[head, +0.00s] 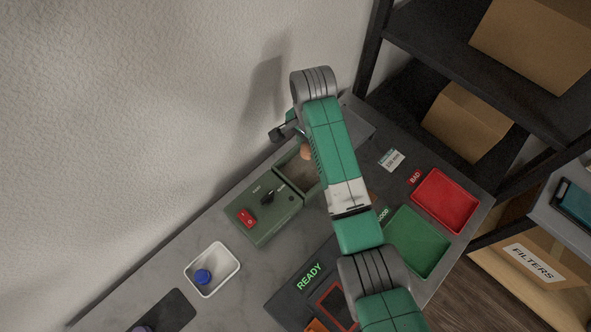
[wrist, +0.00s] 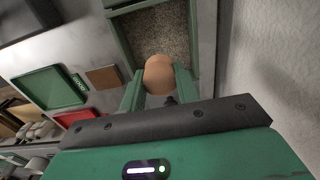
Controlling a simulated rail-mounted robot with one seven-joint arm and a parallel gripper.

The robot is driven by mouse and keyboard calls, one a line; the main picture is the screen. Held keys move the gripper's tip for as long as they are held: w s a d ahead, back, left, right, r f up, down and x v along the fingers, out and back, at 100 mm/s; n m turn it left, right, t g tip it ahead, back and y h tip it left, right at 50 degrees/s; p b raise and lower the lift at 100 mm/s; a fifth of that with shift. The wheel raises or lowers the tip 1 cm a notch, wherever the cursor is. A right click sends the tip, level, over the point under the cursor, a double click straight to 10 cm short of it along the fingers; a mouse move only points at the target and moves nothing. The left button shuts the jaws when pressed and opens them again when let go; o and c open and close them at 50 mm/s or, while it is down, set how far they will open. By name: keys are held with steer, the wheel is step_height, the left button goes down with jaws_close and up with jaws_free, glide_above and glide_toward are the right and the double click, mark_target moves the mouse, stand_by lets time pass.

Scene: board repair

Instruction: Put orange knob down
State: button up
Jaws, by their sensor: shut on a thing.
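The orange knob (wrist: 158,72) looks pale orange and round in the wrist view. My gripper (wrist: 160,88) is shut on it, with one green finger on each side. In the head view the knob (head: 306,152) shows as a small patch beside my arm. It is over or near an open green-rimmed compartment with a speckled brown floor (wrist: 165,30). I cannot tell whether the knob touches that floor. My arm hides part of the compartment in the head view.
A green panel (head: 265,222) with a red switch (head: 246,217) and black lever adjoins the compartment. A white tray (head: 236,265) holds a blue knob (head: 203,277). A green tray (head: 432,268) and red tray (head: 446,201) lie right. A wall stands behind the table.

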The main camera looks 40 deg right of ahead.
mark_target(307, 171)
step_height(307, 171, down, 10)
steer(key=shift+r+b, duration=0.25)
steer(key=shift+b, duration=0.75)
steer(key=shift+f, duration=0.2)
steer(key=o, duration=0.9)
steer(key=shift+o, duration=0.2)
steer(key=shift+r, duration=0.1)
step_height(307, 171, up, 12)
steer(key=p, duration=0.3)
steer(key=shift+r, duration=0.1)
